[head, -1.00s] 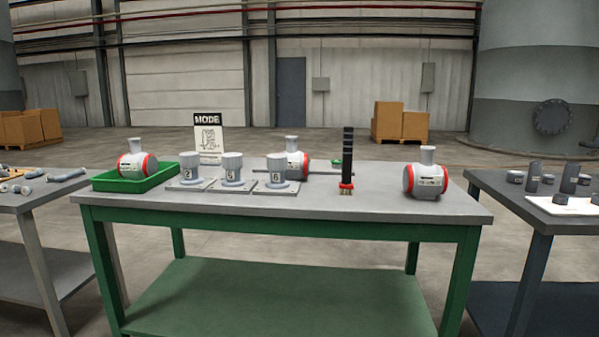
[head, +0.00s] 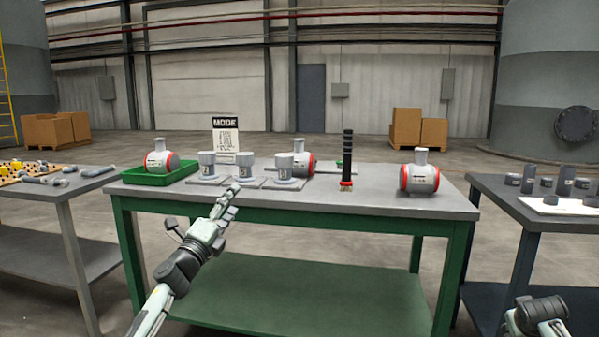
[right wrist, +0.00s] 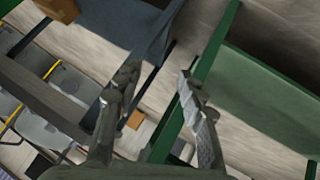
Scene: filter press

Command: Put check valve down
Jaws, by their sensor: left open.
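Three grey valve bodies with red bands and a short upright neck are on the green-legged table (head: 330,203). One valve (head: 161,157) sits in a green tray (head: 150,179) at the table's left. Another valve (head: 304,162) stands behind the numbered pedestals, partly hidden. A third valve (head: 420,173) stands alone at the right. I cannot tell which is the check valve. My left gripper (head: 227,198) is open and empty at the table's front edge, before the pedestals. My right gripper (right wrist: 156,78) is open and empty in the right wrist view, away from the valves.
Several numbered grey pedestals (head: 246,166) stand in a row on flat plates. A MODE sign (head: 225,135) is behind them. A black-handled tool (head: 347,160) stands upright mid-table. Side tables flank this one, the right one (head: 510,203) dark with small parts. Table space between tool and right valve is clear.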

